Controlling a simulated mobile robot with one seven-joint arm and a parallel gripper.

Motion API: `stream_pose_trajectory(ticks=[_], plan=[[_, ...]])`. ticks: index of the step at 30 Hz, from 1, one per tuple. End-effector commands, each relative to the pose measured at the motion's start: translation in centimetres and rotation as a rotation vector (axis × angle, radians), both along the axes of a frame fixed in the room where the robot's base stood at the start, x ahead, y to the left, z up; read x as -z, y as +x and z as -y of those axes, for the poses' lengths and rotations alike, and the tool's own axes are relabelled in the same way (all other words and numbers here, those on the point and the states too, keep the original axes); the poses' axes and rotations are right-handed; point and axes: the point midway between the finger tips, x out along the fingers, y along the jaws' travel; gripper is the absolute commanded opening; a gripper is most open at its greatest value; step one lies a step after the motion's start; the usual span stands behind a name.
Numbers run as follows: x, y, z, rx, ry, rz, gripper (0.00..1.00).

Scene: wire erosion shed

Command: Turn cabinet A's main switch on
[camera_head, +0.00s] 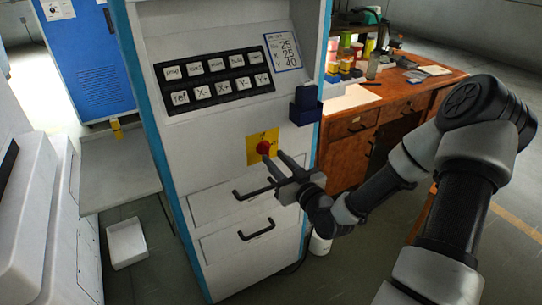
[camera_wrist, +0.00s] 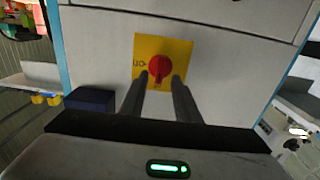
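The main switch is a red rotary knob (camera_head: 263,147) on a square yellow plate (camera_head: 270,136) on the white cabinet's front, above two drawers. In the wrist view the knob (camera_wrist: 158,68) is near the image centre, its grip bar roughly upright in that picture. My gripper (camera_head: 275,163) points at the plate. Its fingers (camera_wrist: 162,78) are apart, with their tips close in front of the knob, one to each side. I cannot tell whether they touch it. No letter A shows on the cabinet.
A keypad panel (camera_head: 215,79) is above the switch. A dark blue box (camera_head: 306,106) juts from the cabinet's right edge. Drawer handles (camera_head: 257,230) protrude below. A cluttered wooden desk (camera_head: 402,107) stands at right, and a white bin (camera_head: 126,243) on the floor at left.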

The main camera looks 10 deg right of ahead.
Motion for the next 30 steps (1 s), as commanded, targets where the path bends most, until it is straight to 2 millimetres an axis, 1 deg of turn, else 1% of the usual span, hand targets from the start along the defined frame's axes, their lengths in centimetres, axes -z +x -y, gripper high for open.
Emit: stream_pose_trajectory(ticks=[1,3,6,11,17,18,23,30], plan=[[0.0,0.8,-0.3,0.0,0.002,0.002,0.29],[0.0,1.7,-0.6,-0.001,0.0,0.001,0.29],[0.0,2.6,-0.8,0.0,0.0,0.001,0.29],[0.0,3.2,-1.0,0.001,0.001,0.0,0.29],[0.0,3.2,-1.0,0.001,0.0,0.0,0.29],[0.0,3.2,-1.0,0.001,0.0,0.0,0.28],[0.0,3.2,-1.0,0.001,0.0,0.0,0.01],[0.0,3.2,-1.0,0.001,0.006,-0.002,0.0]])
